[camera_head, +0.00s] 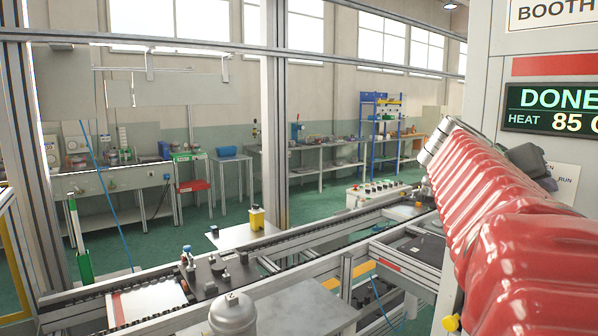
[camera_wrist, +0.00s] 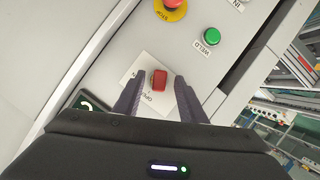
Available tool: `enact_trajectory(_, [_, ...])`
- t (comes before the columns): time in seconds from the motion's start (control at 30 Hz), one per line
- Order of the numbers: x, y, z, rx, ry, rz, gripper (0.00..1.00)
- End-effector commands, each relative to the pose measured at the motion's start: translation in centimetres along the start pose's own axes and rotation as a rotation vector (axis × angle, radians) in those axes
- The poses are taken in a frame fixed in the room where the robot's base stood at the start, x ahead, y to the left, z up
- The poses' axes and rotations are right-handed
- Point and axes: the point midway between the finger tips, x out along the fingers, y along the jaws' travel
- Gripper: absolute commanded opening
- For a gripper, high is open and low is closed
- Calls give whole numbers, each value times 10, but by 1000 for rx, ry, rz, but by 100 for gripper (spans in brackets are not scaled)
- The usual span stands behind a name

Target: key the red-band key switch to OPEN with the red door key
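In the wrist view a small red block, which looks like the head of the red door key (camera_wrist: 159,79), stands over the white switch plate (camera_wrist: 144,68). Letters that look like OPEN show below it on the plate; the switch itself is hidden under it. My gripper (camera_wrist: 158,82) has its two dark fingers on either side of the red head, with a narrow gap showing at each side. The fingers look open around it, not clamped. In the head view my gripper (camera_head: 527,160) is at the booth panel, largely behind my red-sleeved arm, beside a label reading RUN.
The panel has a green WELD button (camera_wrist: 211,36) and a red stop button on a yellow ring (camera_wrist: 171,8) close above the fingers. The booth display (camera_head: 552,109) reads DONE, HEAT 85 C.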

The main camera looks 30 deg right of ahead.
Motion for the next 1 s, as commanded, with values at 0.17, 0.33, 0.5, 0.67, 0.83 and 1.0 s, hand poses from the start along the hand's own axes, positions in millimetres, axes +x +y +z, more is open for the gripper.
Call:
enact_trajectory(0.17, [7,1,0,1,-1,1,38])
enact_trajectory(0.33, [7,0,0,1,0,0,38])
enact_trajectory(0.5, [7,0,0,1,-1,1,29])
enact_trajectory(0.67, [7,1,0,1,-1,1,18])
enact_trajectory(0.83, [7,0,0,1,-1,1,6])
enact_trajectory(1.0, [7,0,0,1,-1,0,0])
